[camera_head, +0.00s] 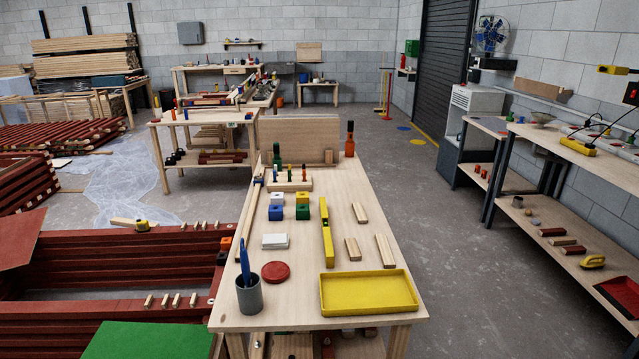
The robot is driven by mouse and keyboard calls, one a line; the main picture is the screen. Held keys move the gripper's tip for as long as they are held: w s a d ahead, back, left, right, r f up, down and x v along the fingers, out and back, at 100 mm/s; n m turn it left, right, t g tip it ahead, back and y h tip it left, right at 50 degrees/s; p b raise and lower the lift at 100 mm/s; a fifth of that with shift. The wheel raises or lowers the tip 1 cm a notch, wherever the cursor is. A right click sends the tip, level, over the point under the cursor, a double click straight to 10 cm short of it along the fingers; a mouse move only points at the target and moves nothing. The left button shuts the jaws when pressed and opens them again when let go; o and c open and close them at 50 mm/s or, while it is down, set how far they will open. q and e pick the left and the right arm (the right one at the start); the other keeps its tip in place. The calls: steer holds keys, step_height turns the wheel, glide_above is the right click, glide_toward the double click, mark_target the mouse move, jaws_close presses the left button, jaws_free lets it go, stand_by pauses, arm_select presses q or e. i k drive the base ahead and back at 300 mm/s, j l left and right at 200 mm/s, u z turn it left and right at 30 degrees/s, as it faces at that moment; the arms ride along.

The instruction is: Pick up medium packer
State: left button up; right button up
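Three bare pale wooden pieces that look like packers lie flat and apart on the right half of the workbench (315,290). One piece (385,251) at the right looks the longest. A shorter piece (353,249) lies just left of it, and another short piece (360,213) lies farther back. No labels show, and I cannot tell for sure which of the two shorter ones is medium. Neither of my grippers is in view.
A yellow tray (326,296) sits at the bench's front right. A yellow level (327,243), coloured blocks (303,212), a red lid (275,272) and a grey cup (249,294) stand left of the pieces. Dark red battens (130,245) are stacked at left. Floor at right is clear.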

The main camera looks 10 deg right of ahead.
mark_target(361, 217)
steer(key=i+l+z, duration=0.1)
steer(key=l, duration=0.25)
steer(key=i+l, duration=0.15)
steer(key=l, duration=0.2)
steer(key=i+l+z, duration=0.15)
steer(key=l, duration=0.2)
steer(key=i+l, duration=0.15)
steer(key=l, duration=0.2)
steer(key=z, duration=0.05)
